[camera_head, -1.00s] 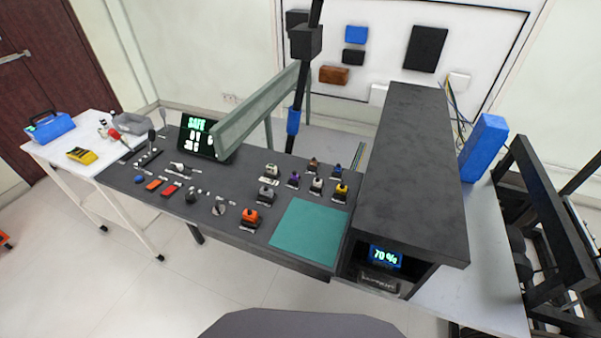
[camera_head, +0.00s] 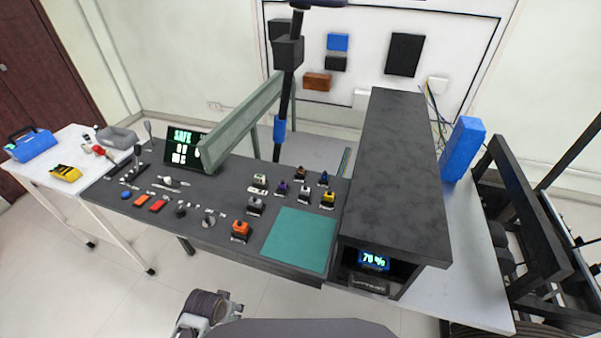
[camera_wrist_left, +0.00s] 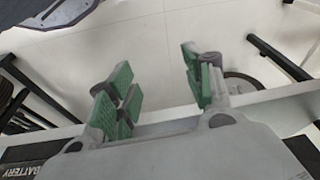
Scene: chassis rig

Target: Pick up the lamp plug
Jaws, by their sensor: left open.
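Several small plugs stand on the dark bench top in the head view: an orange one (camera_head: 240,231), a grey one (camera_head: 254,205), a yellow one (camera_head: 327,200), a white one (camera_head: 304,194), a purple one (camera_head: 282,187), a brown one (camera_head: 299,172), a blue one (camera_head: 323,179) and a pale one (camera_head: 260,181). Their labels are too small to read, so I cannot tell which is the lamp plug. My left gripper (camera_wrist_left: 155,65) is open and empty, with green finger pads over bare floor. In the head view, part of my left arm shows at the bottom, below the bench. My right gripper is out of view.
A teal mat (camera_head: 299,240) lies at the bench's front right, beside a tall dark housing (camera_head: 395,170) with a lit display. A grey-green beam (camera_head: 245,120) rises above the bench's back. A white table (camera_head: 50,165) stands at the left. The floor in front is clear.

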